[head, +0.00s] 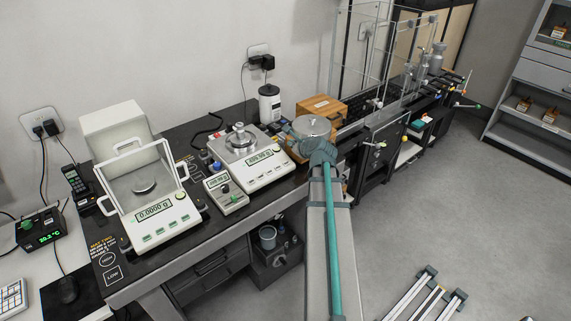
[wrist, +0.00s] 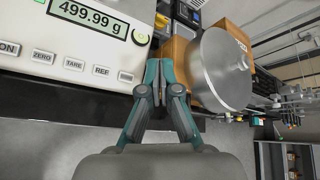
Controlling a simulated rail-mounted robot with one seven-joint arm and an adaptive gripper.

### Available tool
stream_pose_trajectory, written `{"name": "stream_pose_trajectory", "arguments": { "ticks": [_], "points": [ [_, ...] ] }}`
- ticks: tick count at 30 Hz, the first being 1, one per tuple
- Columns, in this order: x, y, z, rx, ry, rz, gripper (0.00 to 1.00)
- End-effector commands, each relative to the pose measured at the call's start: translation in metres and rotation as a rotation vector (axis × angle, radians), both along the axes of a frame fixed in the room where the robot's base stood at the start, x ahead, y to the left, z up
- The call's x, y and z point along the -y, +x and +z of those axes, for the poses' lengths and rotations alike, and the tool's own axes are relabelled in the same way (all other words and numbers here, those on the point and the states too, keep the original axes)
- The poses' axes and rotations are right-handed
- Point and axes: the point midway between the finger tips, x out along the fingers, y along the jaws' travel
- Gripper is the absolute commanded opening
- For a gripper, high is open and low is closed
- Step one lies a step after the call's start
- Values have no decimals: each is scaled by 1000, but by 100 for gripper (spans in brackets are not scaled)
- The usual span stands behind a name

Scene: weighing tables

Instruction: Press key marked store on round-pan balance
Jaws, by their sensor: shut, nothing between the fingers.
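A white balance (head: 160,225) with a framed shield stands at the left in the head view; its small round pan (head: 143,185) is empty and its display reads 0.0000 g. Its front key labels are too small to read. A second white balance (head: 262,174), with a squarish pan holding metal weights, stands right of it. In the wrist view this balance (wrist: 30,50) reads 499.99 g, with keys including ZERO, TARE and REF; the rightmost label is unclear. My gripper (wrist: 160,68) is shut and empty, off that balance's right side. It is partly hidden in the head view (head: 317,150).
A knobbed metal cylinder (wrist: 218,75) is close right of my gripper, by a wooden box (head: 322,107). A small grey device (head: 226,193) sits between the balances. A black and white canister (head: 270,104) stands behind.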

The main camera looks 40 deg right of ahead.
Motion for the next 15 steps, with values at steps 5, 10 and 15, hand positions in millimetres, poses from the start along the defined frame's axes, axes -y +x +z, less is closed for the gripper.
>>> {"name": "stream_pose_trajectory", "arguments": {
  "ticks": [5,10,15],
  "points": [
    [0,0,0,-2,2,0,0],
    [0,0,-1,-2,1,1,0],
    [0,2,-8,-3,1,2,0]
  ]
}}
